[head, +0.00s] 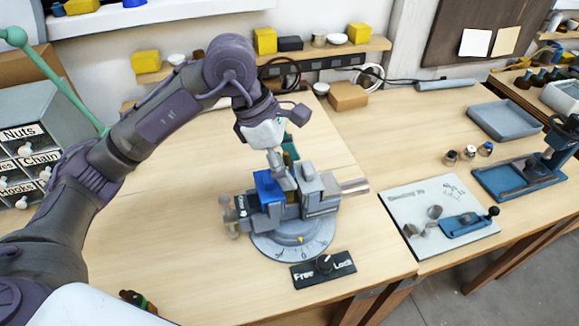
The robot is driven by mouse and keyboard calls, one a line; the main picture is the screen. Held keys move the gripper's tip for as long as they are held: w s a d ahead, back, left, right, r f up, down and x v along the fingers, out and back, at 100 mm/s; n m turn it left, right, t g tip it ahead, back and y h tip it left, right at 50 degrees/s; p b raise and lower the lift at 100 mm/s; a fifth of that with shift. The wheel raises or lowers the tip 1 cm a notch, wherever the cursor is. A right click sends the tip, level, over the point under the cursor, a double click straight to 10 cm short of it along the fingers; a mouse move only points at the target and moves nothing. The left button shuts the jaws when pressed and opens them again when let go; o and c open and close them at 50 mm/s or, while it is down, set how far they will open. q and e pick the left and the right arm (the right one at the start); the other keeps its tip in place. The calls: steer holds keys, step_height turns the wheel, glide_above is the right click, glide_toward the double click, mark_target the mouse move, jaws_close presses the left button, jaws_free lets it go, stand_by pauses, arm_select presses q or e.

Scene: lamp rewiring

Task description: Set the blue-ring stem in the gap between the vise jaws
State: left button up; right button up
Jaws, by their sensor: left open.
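The vise (318,207) stands on a round grey dial base (290,247) at the middle of the bench. It has a blue block (268,188) on its left and grey blocks on its right. My left gripper (280,172) points down from above, its open fingertips at the top of the vise between these blocks. The gripper hides much of the jaw gap, and I cannot tell whether a stem stands in it. A small piece with a blue band (486,149) stands on the right bench; I cannot tell whether it is the blue-ring stem. My right gripper is not in view.
A Free/Lock switch panel (323,269) lies in front of the vise. A white board (437,222) with a blue fixture, a blue tray (520,180) and a grey tray (504,120) are at right. Drawers (30,150) stand at left. The bench left of the vise is mostly clear.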

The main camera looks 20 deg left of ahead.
arm_select(q)
steer(key=v, duration=1.1)
steer(key=shift+a+r, duration=0.15)
steer(key=d+p+v, duration=0.1)
steer(key=p+v, duration=0.4)
steer(key=v, duration=0.3)
steer(key=shift+r+p, duration=0.3)
steer(key=shift+r, duration=0.1)
